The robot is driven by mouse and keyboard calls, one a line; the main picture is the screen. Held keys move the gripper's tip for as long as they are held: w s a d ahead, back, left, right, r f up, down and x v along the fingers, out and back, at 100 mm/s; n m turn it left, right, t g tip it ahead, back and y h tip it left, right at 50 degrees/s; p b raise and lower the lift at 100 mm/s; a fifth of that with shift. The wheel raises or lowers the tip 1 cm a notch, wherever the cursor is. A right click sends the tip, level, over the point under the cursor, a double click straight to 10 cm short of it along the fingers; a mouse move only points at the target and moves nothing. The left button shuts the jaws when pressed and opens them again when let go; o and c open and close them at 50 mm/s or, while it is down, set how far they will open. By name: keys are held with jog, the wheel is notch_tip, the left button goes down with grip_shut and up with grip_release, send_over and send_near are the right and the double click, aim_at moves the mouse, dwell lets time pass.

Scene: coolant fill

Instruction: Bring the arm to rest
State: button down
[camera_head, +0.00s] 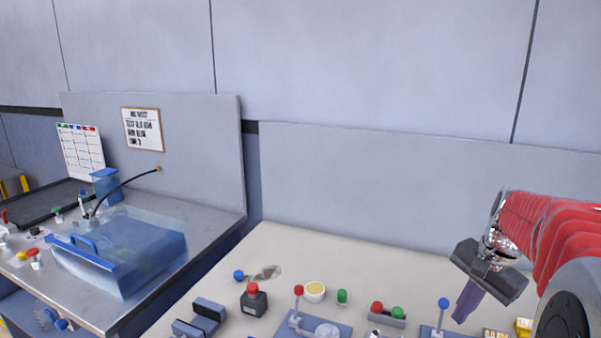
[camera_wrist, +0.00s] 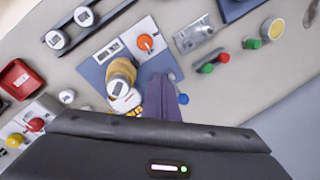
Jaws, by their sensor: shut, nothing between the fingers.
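My gripper (camera_head: 463,311) hangs at the right of the head view, at the end of my red-sleeved arm. Its purple fingers point down and are shut with nothing between them. They are over the right part of the pale bench (camera_head: 380,255), close to a blue-knobbed lever (camera_head: 443,304). In the wrist view the shut fingers of my gripper (camera_wrist: 164,92) appear beside a yellow and white device (camera_wrist: 122,85) on a blue plate. I cannot tell how high the fingertips are above the bench.
The bench holds a red button box (camera_head: 254,302), a yellow button (camera_head: 314,291), a green button (camera_head: 342,296) and several other controls. A grey wall panel (camera_head: 420,180) stands behind. Open air lies above the bench.

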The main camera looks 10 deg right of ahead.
jog(key=s+a+n+t, duration=0.1)
jog(key=s+a+n, duration=0.2)
jog(key=a, duration=0.5)
jog(key=s+a+n+t, duration=0.1)
jog(key=s+a+n, duration=0.3)
jog(key=a, duration=0.5)
jog(key=s+a+r+n+t+h, duration=0.1)
jog(key=s+a+n, duration=0.3)
jog(key=a+n, duration=0.3)
jog(key=shift+a+t, duration=0.4)
jog(key=shift+a, duration=0.85)
